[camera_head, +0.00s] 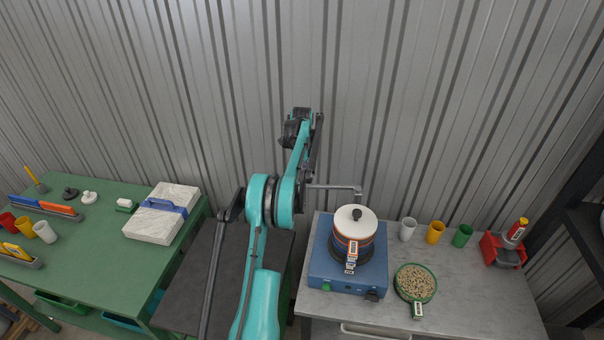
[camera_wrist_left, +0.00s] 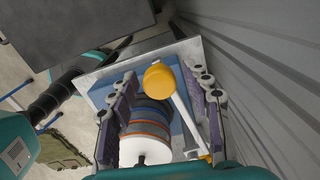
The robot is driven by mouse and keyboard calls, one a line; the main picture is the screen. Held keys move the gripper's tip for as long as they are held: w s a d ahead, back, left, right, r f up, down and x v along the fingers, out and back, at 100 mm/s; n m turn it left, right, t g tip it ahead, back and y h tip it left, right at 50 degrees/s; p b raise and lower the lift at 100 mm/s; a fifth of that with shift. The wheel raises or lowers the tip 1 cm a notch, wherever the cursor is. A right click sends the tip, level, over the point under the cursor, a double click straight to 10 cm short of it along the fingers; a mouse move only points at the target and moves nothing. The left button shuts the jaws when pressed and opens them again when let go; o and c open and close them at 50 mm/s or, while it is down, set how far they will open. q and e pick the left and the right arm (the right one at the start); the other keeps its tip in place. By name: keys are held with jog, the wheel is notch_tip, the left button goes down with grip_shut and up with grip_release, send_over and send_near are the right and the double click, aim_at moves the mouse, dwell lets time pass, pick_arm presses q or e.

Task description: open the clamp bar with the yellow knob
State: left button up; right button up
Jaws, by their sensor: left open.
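The yellow knob (camera_wrist_left: 159,77) is a round ball on the end of the pale clamp bar (camera_wrist_left: 184,115) in the left wrist view. The bar runs from the knob to a yellow fitting near the lower edge. It passes beside the stack of discs (camera_wrist_left: 147,125) under a white lid. In the head view the grey bar (camera_head: 335,187) runs behind the stack (camera_head: 354,240), and my arm hides its knob end. My left gripper (camera_wrist_left: 157,105) is open, its purple-padded fingers spread on either side of the knob and bar. No contact shows. My right gripper is out of view.
The stack stands on a blue box (camera_head: 335,268) on the grey bench. Cups (camera_head: 435,232), a bowl of pellets (camera_head: 415,282) and a red holder (camera_head: 502,250) stand to its right. The corrugated wall is close behind. A green table (camera_head: 100,215) is at left.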

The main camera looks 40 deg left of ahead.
pick_arm(q)
notch_tip(320, 180, up, 12)
dwell(0.4)
jog(key=shift+f, duration=0.1)
dwell(0.3)
